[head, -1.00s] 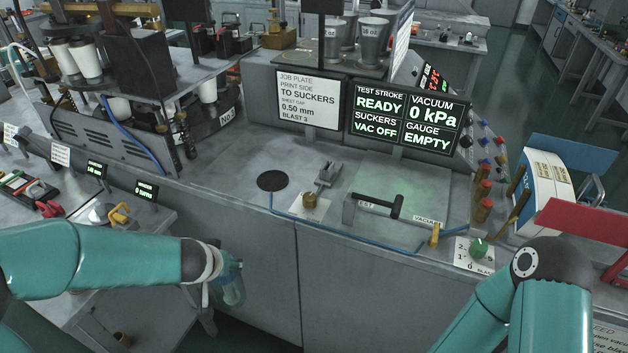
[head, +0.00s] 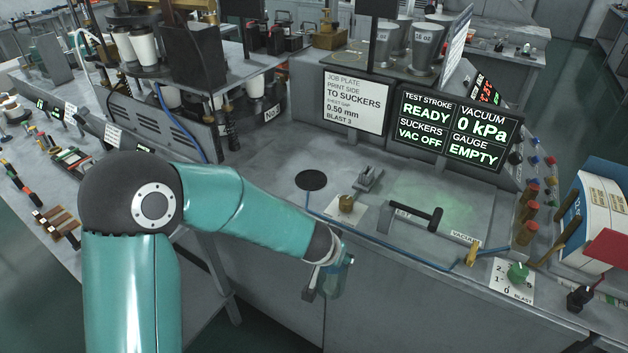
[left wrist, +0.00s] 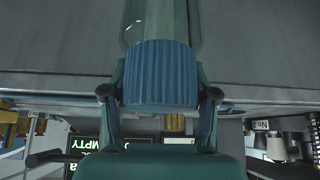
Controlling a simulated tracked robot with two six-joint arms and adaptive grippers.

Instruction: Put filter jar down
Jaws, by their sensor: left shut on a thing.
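The filter jar is a clear, greenish jar with a blue ribbed cap. In the head view, the jar (head: 337,278) hangs in front of the bench's front panel, below the top edge. In the left wrist view, its blue cap (left wrist: 160,72) sits between the two fingers, and the clear body runs out of the top of the picture. My left gripper (head: 325,276) is shut on the jar; its fingers (left wrist: 159,95) lie on both sides of the cap. The jar's far end is cut off in the wrist view. My right gripper is not in view.
A green dial (head: 517,272) is at right. A lower side bench (head: 60,95) with tools stands at left.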

